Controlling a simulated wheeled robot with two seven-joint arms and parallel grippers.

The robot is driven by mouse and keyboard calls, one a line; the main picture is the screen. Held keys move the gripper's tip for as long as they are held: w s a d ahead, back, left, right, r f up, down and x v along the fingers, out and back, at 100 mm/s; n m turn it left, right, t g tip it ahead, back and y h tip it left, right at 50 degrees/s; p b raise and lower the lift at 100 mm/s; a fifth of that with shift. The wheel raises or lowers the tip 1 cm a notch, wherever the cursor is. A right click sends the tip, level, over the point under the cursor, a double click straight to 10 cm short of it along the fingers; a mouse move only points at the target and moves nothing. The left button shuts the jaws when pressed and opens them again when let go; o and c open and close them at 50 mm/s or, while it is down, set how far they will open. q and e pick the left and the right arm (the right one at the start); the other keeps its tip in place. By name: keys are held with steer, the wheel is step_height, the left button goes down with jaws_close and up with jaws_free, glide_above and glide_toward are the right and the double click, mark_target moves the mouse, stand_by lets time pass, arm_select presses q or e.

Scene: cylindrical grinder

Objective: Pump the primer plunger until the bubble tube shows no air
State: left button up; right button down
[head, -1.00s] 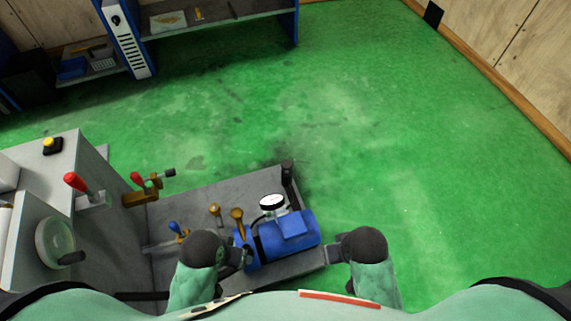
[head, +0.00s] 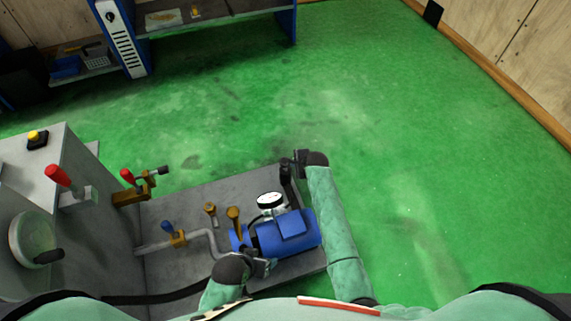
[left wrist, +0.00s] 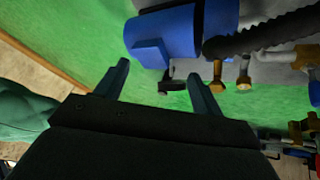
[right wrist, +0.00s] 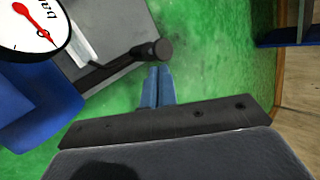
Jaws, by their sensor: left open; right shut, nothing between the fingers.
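The primer plunger appears to be the black upright post with a dark knob (head: 286,172) at the back right corner of the grey tray; its knob (right wrist: 150,50) is large in the right wrist view. My right gripper (head: 299,157) is shut and empty beside the knob; in the right wrist view its fingertips (right wrist: 158,72) lie just below the knob, and contact cannot be told. My left gripper (head: 268,265) is open at the front of the blue pump motor (head: 288,231); its spread fingers (left wrist: 158,70) show nothing held. I cannot clearly make out the bubble tube.
A round white gauge (head: 270,200) stands behind the motor. Brass fittings (head: 234,215), a blue-handled valve (head: 172,232) and a grey pipe lie to the left. The grey machine (head: 75,225) with red levers stands at the left. Green floor (head: 420,150) is clear at the right.

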arm_select(q)
steer(key=shift+t, duration=0.4)
steer(key=f, duration=0.1)
steer(key=d+f+b, duration=0.1)
steer(key=f, duration=0.2)
steer(key=shift+w+d+f, duration=0.1)
steer(key=shift+d+f, duration=0.15)
steer(key=shift+d, duration=0.1)
arm_select(e)
steer(key=w+a+f+m, duration=0.1)
steer(key=w+m, duration=0.1)
steer(key=w, duration=0.3)
steer(key=w+a+m+t, duration=0.1)
steer(key=w+m, duration=0.2)
steer(key=w, duration=0.2)
steer(key=shift+w+a+f, duration=0.2)
steer(key=shift+a+f, duration=0.15)
steer(key=shift+f, duration=0.05)
